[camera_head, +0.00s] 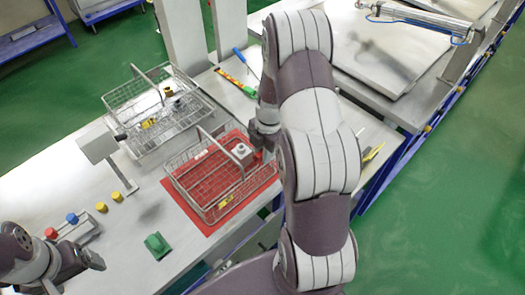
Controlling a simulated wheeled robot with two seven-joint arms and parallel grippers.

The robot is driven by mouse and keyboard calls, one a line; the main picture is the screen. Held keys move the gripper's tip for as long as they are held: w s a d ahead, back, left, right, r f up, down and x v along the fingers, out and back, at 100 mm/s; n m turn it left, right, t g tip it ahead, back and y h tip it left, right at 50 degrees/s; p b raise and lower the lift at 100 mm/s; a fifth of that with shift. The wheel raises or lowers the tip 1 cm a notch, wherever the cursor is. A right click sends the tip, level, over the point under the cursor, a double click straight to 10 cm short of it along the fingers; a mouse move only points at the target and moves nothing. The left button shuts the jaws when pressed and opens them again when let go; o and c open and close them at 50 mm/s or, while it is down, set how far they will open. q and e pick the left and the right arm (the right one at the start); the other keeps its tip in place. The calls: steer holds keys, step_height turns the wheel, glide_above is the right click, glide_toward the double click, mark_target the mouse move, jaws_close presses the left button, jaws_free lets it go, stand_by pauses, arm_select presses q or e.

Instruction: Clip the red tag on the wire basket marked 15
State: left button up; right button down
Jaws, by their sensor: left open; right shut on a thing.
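One wire basket (186,190) with a raised handle stands on a red mat (207,230). A second wire basket (122,100) stands further back to the left. I cannot read a number on either. A small white label shows on the near basket's back rim. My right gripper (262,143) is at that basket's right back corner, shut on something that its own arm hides. I cannot make out a red tag. My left gripper (94,262) is open and empty above the table's near left part.
A row with a red (50,233), a blue (72,218) and a yellow knob (101,206) is beside my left gripper.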

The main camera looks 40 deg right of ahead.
mark_target(263, 166)
step_height(263, 166, down, 6)
steer(key=b, duration=0.5)
steer(key=shift+b, duration=0.3)
steer(key=shift+w+f, duration=0.15)
steer(key=shift+f, duration=0.15)
steer(key=shift+b, duration=0.35)
stand_by(0.3)
steer(key=shift+f+b, duration=0.25)
steer(key=shift+b, duration=0.35)
steer(key=shift+c, duration=2.4)
jaws_free()
